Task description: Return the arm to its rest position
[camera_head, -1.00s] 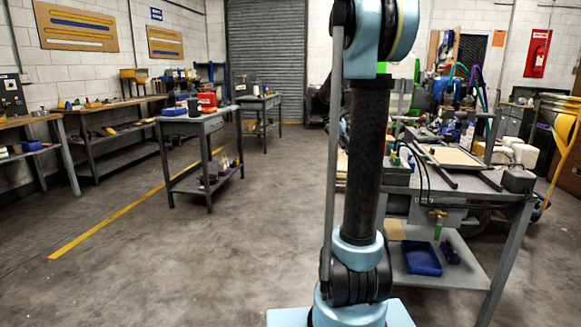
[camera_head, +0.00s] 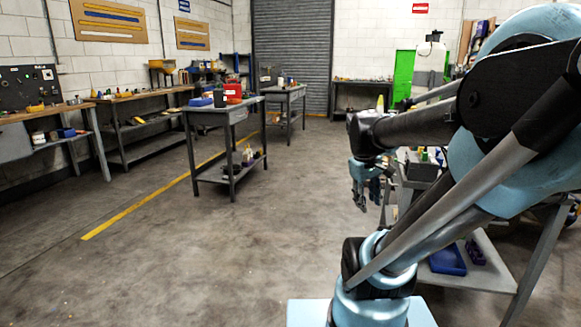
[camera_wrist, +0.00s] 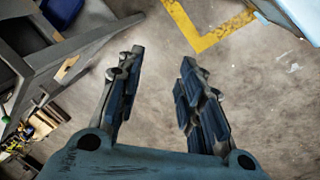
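My arm is folded on the right side of the head view, with its upper links close to the camera. My gripper (camera_head: 368,195) hangs from the end of the arm, fingers pointing down, in front of the workbench on the right. In the wrist view my gripper (camera_wrist: 160,88) has its two dark fingers spread apart, with bare concrete floor between them. Nothing is held. The fingers touch nothing that I can see.
A workbench (camera_head: 492,284) with a blue tray (camera_head: 447,260) on its lower shelf stands at the right, partly hidden by my arm. A grey cart (camera_head: 228,177) stands left of centre. The floor between is clear, with a yellow line (camera_head: 140,206).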

